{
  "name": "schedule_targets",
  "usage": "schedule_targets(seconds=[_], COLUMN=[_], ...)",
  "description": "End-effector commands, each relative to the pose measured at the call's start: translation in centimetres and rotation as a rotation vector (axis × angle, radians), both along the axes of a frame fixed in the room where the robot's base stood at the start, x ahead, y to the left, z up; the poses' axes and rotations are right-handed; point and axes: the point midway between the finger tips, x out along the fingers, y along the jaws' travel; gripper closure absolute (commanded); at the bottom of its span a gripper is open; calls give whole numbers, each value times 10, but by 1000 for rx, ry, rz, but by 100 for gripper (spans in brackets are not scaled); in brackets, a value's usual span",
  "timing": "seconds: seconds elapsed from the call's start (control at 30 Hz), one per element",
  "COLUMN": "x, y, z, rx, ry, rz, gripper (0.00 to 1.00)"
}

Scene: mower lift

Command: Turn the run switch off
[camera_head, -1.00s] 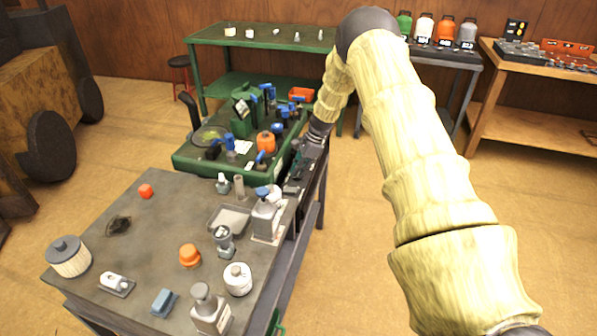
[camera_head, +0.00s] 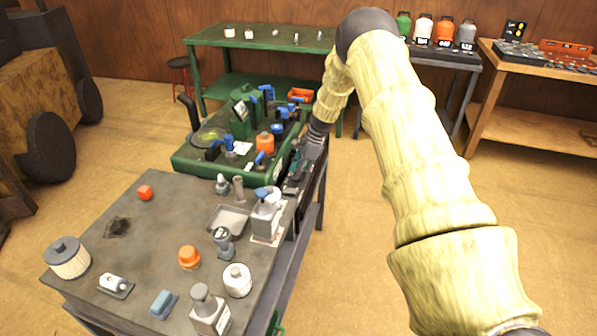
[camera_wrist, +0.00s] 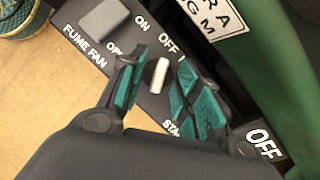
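In the wrist view a dark panel carries a slim silver lever (camera_wrist: 158,76), beside white lettering that reads OFF, a mark like "1", and a partly hidden "STA". No visible label says "run". My gripper (camera_wrist: 160,82) has its two teal-padded fingers apart, one on each side of the lever. A gap shows at the left finger; I cannot tell whether the right finger touches the lever. In the head view my gripper (camera_head: 295,178) is low at the right side of the green mower (camera_head: 190,165). The lever is hidden there.
A grey block switch (camera_wrist: 105,22) labelled FUME FAN sits left of the lever. A green part (camera_wrist: 230,60) with a label rises close on the right. In the head view the grey bench (camera_head: 160,225) holds several bottles and parts. Open floor lies right of it.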

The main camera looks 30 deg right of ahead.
Motion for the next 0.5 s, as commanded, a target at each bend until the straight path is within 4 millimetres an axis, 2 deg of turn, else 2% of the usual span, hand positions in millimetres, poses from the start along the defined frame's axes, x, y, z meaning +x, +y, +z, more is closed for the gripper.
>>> schedule_targets(seconds=[0.17,0.5], x=[-2,-10], y=[-8,-31], z=[19,75], rx=[-1,-1], ry=[-3,-2], rz=[-1,-1], gripper=[67,67])
